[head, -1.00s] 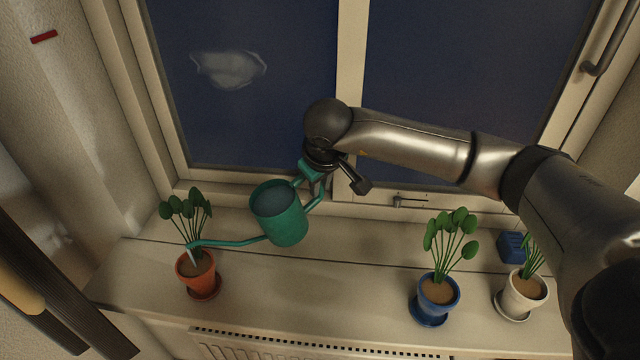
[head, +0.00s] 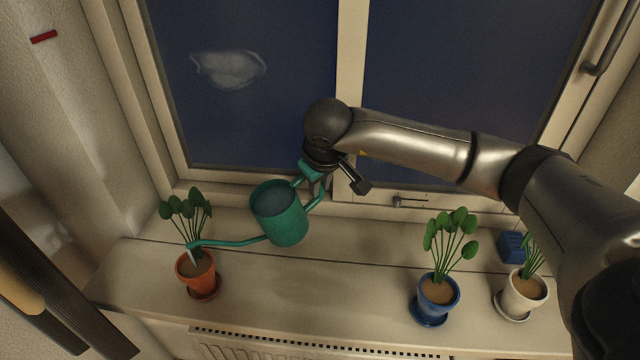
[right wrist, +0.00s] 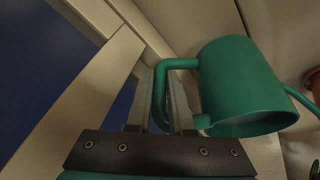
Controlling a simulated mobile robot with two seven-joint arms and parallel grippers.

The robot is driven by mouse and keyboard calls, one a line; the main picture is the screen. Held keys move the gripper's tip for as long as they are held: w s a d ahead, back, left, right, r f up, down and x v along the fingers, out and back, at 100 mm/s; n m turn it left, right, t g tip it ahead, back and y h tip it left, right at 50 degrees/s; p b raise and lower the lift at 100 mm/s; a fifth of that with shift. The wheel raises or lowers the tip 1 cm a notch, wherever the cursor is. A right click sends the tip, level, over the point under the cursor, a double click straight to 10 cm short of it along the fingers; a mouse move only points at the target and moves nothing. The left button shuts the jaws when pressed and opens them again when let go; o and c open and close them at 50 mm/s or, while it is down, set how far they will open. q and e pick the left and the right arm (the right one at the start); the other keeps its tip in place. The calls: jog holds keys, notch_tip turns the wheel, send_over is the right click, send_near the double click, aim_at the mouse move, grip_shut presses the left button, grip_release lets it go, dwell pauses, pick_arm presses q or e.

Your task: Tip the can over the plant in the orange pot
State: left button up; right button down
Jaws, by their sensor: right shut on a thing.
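The green watering can (head: 287,226) is held above the sill with its long spout reaching left. The spout tip is over the orange pot (head: 199,278), which holds a leafy green plant (head: 186,208). A pale streak shows at the spout tip, down toward the soil. My right gripper (head: 314,184) is shut on the can's handle; in the right wrist view the handle (right wrist: 161,95) sits between the fingers (right wrist: 158,100), with the can body (right wrist: 243,85) beside them. The can is tilted toward the pot. My left gripper is not in view.
A blue pot (head: 437,304) and a white pot (head: 523,296), each with a plant, stand at the right of the sill. A small blue block (head: 512,246) is behind the white pot. The window (head: 240,90) is close behind my right arm. The middle of the sill (head: 345,290) is clear.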

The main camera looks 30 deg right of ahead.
jog(key=shift+r+p, duration=0.45)
jog(key=shift+r, duration=0.3)
dwell(0.4)
jog(key=shift+a+r+h+p, duration=0.1)
jog(key=shift+r+h+p, duration=0.35)
jog(key=shift+r, duration=0.2)
